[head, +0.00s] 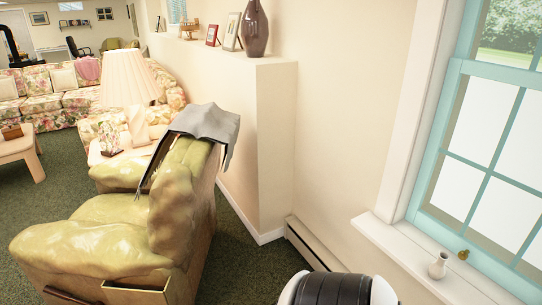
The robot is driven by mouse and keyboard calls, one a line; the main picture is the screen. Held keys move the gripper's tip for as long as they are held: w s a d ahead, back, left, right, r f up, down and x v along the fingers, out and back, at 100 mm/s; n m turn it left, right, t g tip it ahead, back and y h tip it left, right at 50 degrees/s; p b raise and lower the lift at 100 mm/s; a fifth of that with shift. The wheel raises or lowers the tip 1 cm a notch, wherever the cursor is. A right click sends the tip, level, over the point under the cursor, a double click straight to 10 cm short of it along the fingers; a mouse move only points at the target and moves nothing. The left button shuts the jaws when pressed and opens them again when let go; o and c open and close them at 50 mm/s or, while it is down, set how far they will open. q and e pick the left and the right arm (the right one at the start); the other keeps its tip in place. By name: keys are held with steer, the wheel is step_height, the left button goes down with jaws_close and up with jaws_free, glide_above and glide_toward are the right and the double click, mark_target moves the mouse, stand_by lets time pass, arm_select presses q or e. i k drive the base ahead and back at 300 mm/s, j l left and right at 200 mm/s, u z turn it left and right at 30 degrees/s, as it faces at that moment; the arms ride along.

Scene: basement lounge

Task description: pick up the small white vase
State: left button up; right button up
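A small white vase (438,265) stands upright on the white window sill (412,252) at the lower right of the head view. It has a narrow neck and a rounder body, and nothing covers it. Neither of my grippers shows in this view. A black and white rounded part at the bottom edge looks like part of my own arm, left of the vase and apart from it.
A small gold window latch (463,254) is just right of the vase, by the teal window frame (417,200). A baseboard heater (305,243) runs along the wall. A green recliner (160,215) stands left. A brown vase (255,30) and picture frames stand on the ledge.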

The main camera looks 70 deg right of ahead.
mark_target(437, 270)
steer(key=z, duration=3.55)
